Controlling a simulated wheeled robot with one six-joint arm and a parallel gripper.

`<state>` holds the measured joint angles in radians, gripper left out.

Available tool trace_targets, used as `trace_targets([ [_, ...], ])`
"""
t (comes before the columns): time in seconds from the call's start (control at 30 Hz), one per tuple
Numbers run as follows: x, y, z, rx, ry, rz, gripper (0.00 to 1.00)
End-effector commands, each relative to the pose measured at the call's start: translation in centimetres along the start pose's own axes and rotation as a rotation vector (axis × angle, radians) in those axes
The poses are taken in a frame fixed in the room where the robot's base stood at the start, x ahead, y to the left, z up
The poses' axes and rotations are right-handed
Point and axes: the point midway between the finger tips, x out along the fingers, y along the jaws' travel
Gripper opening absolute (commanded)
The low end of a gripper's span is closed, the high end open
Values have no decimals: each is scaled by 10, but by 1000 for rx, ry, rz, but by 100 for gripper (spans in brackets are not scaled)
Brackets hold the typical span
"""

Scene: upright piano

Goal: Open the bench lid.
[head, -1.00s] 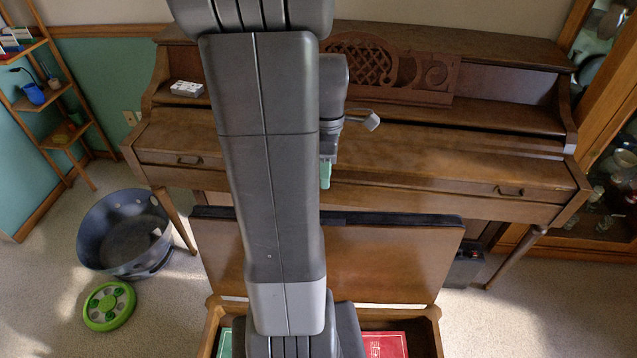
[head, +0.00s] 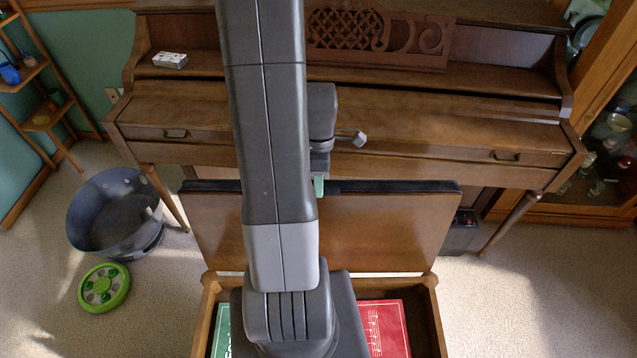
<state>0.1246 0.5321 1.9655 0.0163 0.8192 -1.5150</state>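The bench lid (head: 375,235) stands raised, roughly upright, behind the open bench box (head: 434,318), with its wooden underside facing me. A dark padded edge (head: 400,187) runs along its top. Inside the box lie a green book (head: 222,330) and a red book (head: 384,328). My gripper (head: 319,186) is at the lid's top edge, near its middle; one green fingertip shows. I cannot tell whether it touches the lid or how far the fingers are apart. My arm hides the middle of the lid and box.
The upright piano (head: 420,125) stands close behind the lid, with a small white box (head: 170,60) on it. A grey-blue bin (head: 115,215) and a green round toy (head: 104,287) are on the carpet at left. A glass cabinet (head: 605,160) is at right.

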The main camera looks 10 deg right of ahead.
Motion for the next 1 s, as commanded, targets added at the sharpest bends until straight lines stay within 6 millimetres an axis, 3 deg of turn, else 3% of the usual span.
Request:
trace_targets([
  [0.33, 5, 0, 0, 0, 0, 1, 29],
  [0.37, 5, 0, 0, 0, 0, 1, 27],
  [0.5, 5, 0, 0, 0, 0, 1, 0],
  [0.8, 5, -2, 0, 0, 0, 6, 0],
  [1.0, 6, -21, 0, 0, 0, 55, 0],
])
